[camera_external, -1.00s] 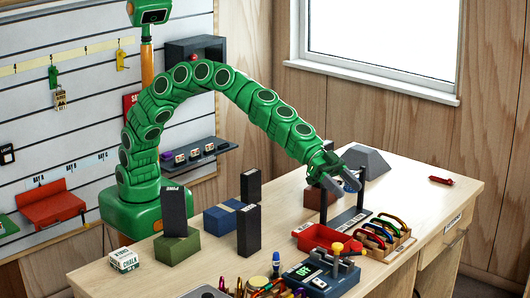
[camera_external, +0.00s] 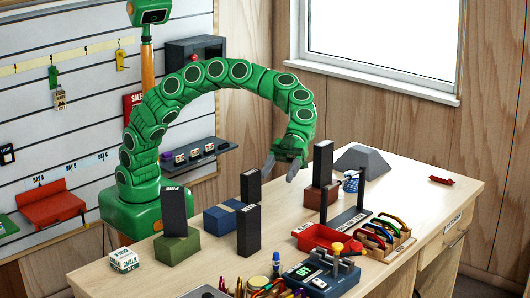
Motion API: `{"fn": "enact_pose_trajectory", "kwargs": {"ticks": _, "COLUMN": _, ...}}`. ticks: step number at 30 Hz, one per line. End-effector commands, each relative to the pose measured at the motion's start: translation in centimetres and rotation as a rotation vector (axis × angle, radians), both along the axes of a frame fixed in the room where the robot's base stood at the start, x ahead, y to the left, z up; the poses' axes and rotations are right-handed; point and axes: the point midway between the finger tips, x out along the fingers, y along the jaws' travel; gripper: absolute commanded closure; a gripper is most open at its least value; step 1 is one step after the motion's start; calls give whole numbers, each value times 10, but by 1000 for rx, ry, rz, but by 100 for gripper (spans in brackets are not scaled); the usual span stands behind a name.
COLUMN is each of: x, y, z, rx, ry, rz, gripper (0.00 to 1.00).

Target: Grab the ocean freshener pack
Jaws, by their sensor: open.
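My gripper (camera_external: 281,168) is open and empty, with its fingers pointing down above the table. No label reading "ocean" is legible. Several tall dark packs stand upright. One marked PINE (camera_external: 176,212) is on a green block (camera_external: 177,247). One dark pack (camera_external: 250,187) stands by a blue block (camera_external: 222,218), left of my gripper. Another dark pack (camera_external: 248,230) stands nearer the front, and one (camera_external: 323,163) rises at a dark red block (camera_external: 313,197), right of my gripper. A small blue patterned item (camera_external: 351,182) is beyond the thin dark posts; I cannot tell what it is.
A red tray (camera_external: 325,237), a wooden rack of coloured carabiners (camera_external: 385,235) and a dark blue device (camera_external: 320,278) crowd the front right. A chalk box (camera_external: 124,260) sits front left. A grey wedge (camera_external: 362,160) is at the back. The table right of it is mostly clear.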

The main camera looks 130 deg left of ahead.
Motion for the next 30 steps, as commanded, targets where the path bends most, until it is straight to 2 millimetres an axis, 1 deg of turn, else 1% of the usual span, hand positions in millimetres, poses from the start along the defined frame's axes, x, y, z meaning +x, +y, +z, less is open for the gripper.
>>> {"fn": "enact_pose_trajectory", "kwargs": {"ticks": 3, "x": -17, "y": 3, "z": 0, "rx": -3, "ry": 1, "rz": -68, "gripper": 33}}
{"fn": "enact_pose_trajectory", "kwargs": {"ticks": 9, "x": -40, "y": 7, "z": 1, "rx": -9, "ry": 4, "rz": -157, "gripper": 33}}
{"fn": "enact_pose_trajectory", "kwargs": {"ticks": 17, "x": -62, "y": 12, "z": 3, "rx": -18, "ry": 7, "rz": -242, "gripper": 33}}
{"fn": "enact_pose_trajectory", "kwargs": {"ticks": 18, "x": -62, "y": 11, "z": -6, "rx": -19, "ry": 10, "rz": -240, "gripper": 33}}
{"fn": "enact_pose_trajectory", "kwargs": {"ticks": 23, "x": -61, "y": 12, "z": -31, "rx": -17, "ry": 9, "rz": -236, "gripper": 33}}
{"fn": "enact_pose_trajectory", "kwargs": {"ticks": 24, "x": -60, "y": 12, "z": -41, "rx": -17, "ry": 11, "rz": -235, "gripper": 33}}
{"fn": "enact_pose_trajectory", "kwargs": {"ticks": 30, "x": -61, "y": 10, "z": -74, "rx": -19, "ry": 11, "rz": -238, "gripper": 33}}
